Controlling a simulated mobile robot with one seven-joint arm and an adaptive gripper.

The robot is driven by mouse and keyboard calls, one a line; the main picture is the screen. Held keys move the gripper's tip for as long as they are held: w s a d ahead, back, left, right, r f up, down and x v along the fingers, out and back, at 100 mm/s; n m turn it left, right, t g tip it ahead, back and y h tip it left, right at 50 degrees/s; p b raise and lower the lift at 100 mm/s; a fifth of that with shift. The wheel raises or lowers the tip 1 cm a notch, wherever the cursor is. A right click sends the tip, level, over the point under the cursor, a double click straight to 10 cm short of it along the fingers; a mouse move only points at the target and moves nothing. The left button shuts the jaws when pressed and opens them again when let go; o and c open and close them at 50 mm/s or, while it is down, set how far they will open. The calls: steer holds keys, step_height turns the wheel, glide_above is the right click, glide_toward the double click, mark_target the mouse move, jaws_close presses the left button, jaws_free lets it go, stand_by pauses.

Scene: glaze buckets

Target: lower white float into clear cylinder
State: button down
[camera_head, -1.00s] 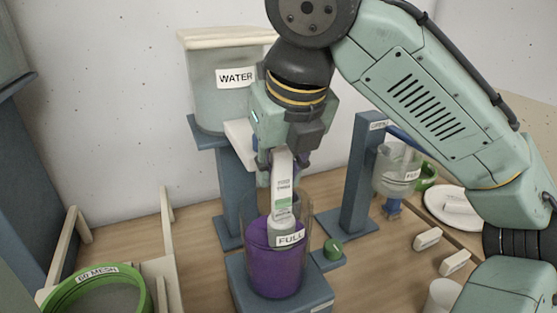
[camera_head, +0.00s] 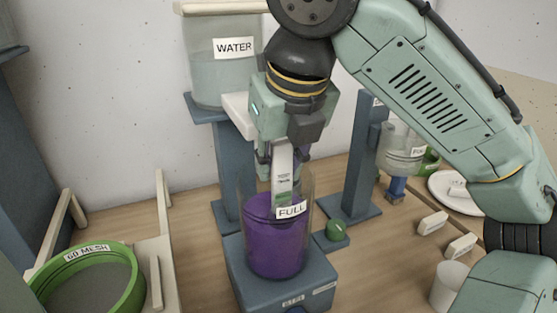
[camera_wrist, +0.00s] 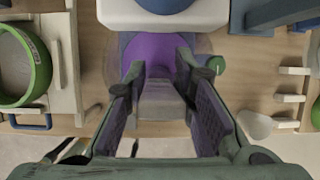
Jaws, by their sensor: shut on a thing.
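The clear cylinder (camera_head: 306,184) stands upright on a blue-grey block, with purple liquid (camera_head: 275,245) inside and a FULL label on its front. The white float (camera_head: 282,172) is upright, its marked flat stem rising inside the cylinder. Its lower end is hidden behind the label and in the purple liquid. My gripper (camera_head: 283,147) is shut on the upper stem, with its fingertips at about the cylinder's mouth. In the wrist view my gripper's fingers (camera_wrist: 160,88) stand on both sides of a pale, blurred shape over the purple; the float is not clear there.
A WATER tank (camera_head: 222,75) on a blue stand is close behind my gripper. A second blue stand (camera_head: 356,165) with a clear vessel (camera_head: 400,150) is to the right. A green-rimmed sieve (camera_head: 128,270) is at left.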

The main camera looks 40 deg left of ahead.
steer(key=c, duration=1.3)
jaws_free()
steer(key=v, duration=1.2)
steer(key=shift+r, duration=0.1)
